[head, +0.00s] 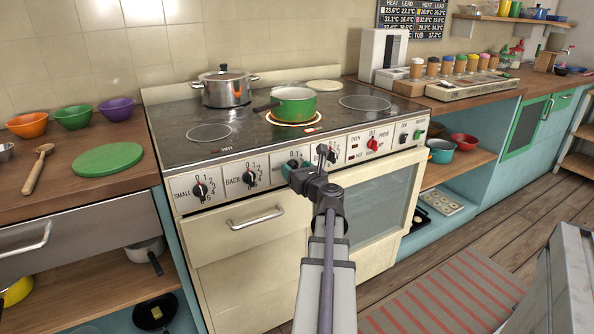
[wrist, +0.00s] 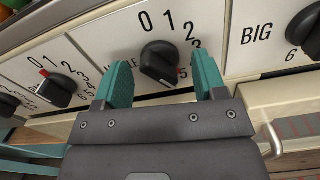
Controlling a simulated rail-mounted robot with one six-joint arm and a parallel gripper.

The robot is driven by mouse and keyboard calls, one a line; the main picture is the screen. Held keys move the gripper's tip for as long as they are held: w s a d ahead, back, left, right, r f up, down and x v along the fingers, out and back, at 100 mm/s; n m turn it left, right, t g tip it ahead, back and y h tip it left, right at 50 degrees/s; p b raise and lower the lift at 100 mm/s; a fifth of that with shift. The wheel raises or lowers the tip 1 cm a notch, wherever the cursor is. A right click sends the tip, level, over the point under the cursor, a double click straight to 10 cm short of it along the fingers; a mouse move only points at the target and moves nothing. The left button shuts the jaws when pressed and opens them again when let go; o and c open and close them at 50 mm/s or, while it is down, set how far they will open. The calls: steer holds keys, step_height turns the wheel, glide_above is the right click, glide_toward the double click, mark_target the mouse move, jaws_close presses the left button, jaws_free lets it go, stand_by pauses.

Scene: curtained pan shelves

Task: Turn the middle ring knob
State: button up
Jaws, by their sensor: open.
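The middle ring knob (wrist: 160,60) is black and round with a grip bar, on the stove's white front panel. Its dial shows 0, 1, 2, 3 above and to the right, and a small red mark sits at its lower right, near the 5. My gripper (wrist: 162,68) is open, its two teal fingers on either side of the knob, with visible gaps to it. In the head view my gripper (head: 294,172) is at the panel and mostly hides this knob. Whether the fingertips touch the panel is unclear.
The big knob (wrist: 311,36) is close on the right, the back knob (wrist: 57,89) on the left. A green pot (head: 294,104) stands on a ring with a glowing rim. A steel pot (head: 225,90) stands behind left. An oven handle (head: 256,219) juts out below.

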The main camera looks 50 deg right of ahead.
steer(key=shift+s, duration=0.1)
steer(key=shift+v, duration=0.9)
steer(key=shift+s+a, duration=0.1)
steer(key=v, duration=0.5)
steer(key=shift+s+a, duration=0.15)
steer(key=shift+s, duration=0.2)
steer(key=shift+w, duration=0.1)
steer(key=shift+c, duration=0.4)
